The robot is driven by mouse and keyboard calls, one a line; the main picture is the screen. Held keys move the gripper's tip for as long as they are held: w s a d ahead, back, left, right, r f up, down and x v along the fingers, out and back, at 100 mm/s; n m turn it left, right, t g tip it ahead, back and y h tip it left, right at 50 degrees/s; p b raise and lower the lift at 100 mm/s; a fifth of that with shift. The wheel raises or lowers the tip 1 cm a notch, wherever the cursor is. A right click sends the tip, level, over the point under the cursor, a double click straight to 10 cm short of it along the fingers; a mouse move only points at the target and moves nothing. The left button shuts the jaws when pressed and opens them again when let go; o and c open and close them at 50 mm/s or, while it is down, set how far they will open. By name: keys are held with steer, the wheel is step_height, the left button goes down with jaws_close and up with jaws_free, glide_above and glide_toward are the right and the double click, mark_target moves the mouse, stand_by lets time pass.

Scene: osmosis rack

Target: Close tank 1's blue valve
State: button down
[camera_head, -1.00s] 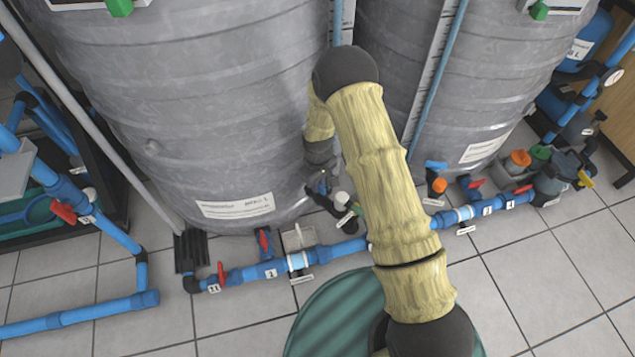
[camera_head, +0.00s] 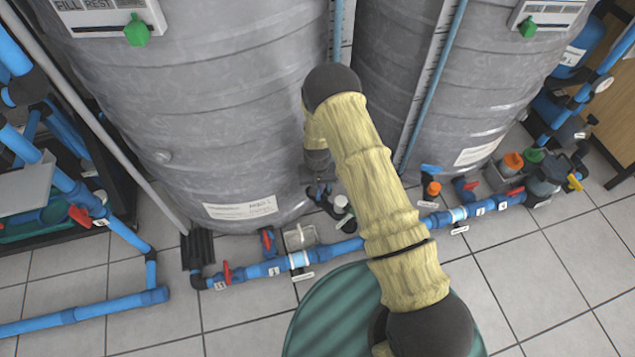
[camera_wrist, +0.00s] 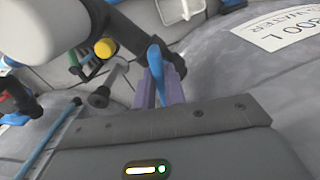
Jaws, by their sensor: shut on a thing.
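Tank 1 appears to be the large grey ribbed tank (camera_head: 200,120) on the left in the head view. Its blue valve is at the tank's lower right, and only small dark and blue parts show there beside my arm. In the wrist view, the blue valve handle (camera_wrist: 155,65) stands between the purple fingers of my gripper (camera_wrist: 160,88). My gripper is shut on the handle. In the head view my gripper (camera_head: 319,186) is small and partly hidden by my own arm.
A second grey tank (camera_head: 440,100) stands to the right, with a blue-handled valve (camera_head: 431,169) at its base. A blue pipe (camera_head: 345,248) with red-handled valves runs along the floor in front. A green ribbed round object (camera_head: 325,310) stands below my arm. Tiled floor is clear at lower right.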

steer(key=m+p, duration=0.3)
steer(key=m, duration=0.2)
steer(key=shift+a+r+m, duration=0.1)
steer(key=shift+r+m, duration=0.05)
steer(key=shift+m, duration=0.15)
steer(key=m+p, duration=0.1)
steer(key=m, duration=0.3)
steer(key=shift+m+p, duration=0.3)
steer(key=shift+m, duration=0.1)
steer(key=shift+a, duration=0.1)
steer(key=c, duration=1.5)
jaws_free()
steer(key=shift+o, duration=0.2)
step_height(320, 180, up, 17)
steer(key=p, duration=0.5)
